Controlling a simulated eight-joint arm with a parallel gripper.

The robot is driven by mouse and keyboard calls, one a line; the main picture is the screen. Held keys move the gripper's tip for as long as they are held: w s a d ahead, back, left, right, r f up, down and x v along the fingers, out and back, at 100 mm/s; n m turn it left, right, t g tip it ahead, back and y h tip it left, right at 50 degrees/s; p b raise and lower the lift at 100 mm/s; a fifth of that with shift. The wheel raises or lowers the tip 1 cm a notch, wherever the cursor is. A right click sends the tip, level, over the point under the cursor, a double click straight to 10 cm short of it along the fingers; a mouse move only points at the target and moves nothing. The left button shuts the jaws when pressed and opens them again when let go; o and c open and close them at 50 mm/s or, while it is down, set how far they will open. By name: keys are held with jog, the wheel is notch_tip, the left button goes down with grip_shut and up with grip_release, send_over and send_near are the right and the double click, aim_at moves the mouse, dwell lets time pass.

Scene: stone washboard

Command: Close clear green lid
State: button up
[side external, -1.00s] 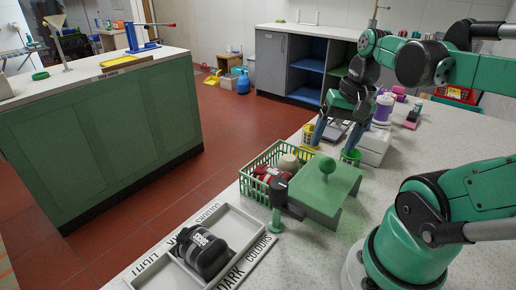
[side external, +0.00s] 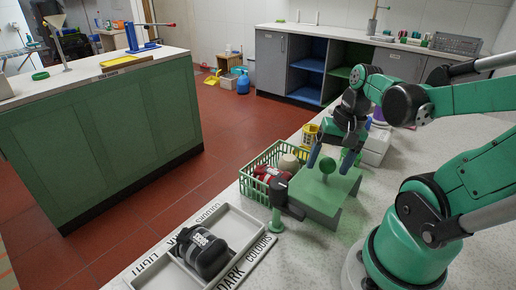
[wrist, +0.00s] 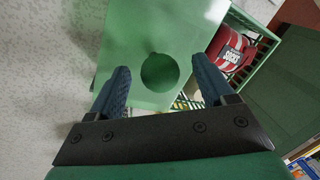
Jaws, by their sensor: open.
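A green block-like piece (side external: 330,193) with a flat top and a round green knob (side external: 327,166) stands on the pale counter, right of the green basket (side external: 262,178). I cannot tell for sure whether this is the lid; it looks opaque. In the wrist view its flat top (wrist: 135,35) and knob (wrist: 160,73) are seen from above. My gripper (side external: 331,162) is open, pointing down, with one blue finger on each side of the knob. In the wrist view the knob shows between the fingertips of my gripper (wrist: 161,70); contact cannot be told.
The basket holds a red sock bundle (side external: 268,174) and a beige item (side external: 289,163). A white tray (side external: 233,223) with a black sock bundle (side external: 204,252) lies in front. A yellow container (side external: 309,135) is behind.

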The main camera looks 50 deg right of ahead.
jog(key=shift+c, duration=0.2)
grip_shut()
jog(key=w, duration=1.1)
jog(key=shift+w, duration=0.2)
jog(key=shift+o, duration=0.2)
grip_release()
jog(key=shift+s+d+r, duration=0.1)
jog(key=shift+s+r, duration=0.05)
jog(key=shift+r, duration=0.8)
jog(key=shift+s+d+r, duration=0.1)
jog(key=shift+s+r, duration=0.1)
jog(key=shift+r, duration=0.7)
jog(key=shift+s+d+r, duration=0.1)
jog(key=shift+s+r, duration=0.05)
jog(key=shift+r, duration=0.8)
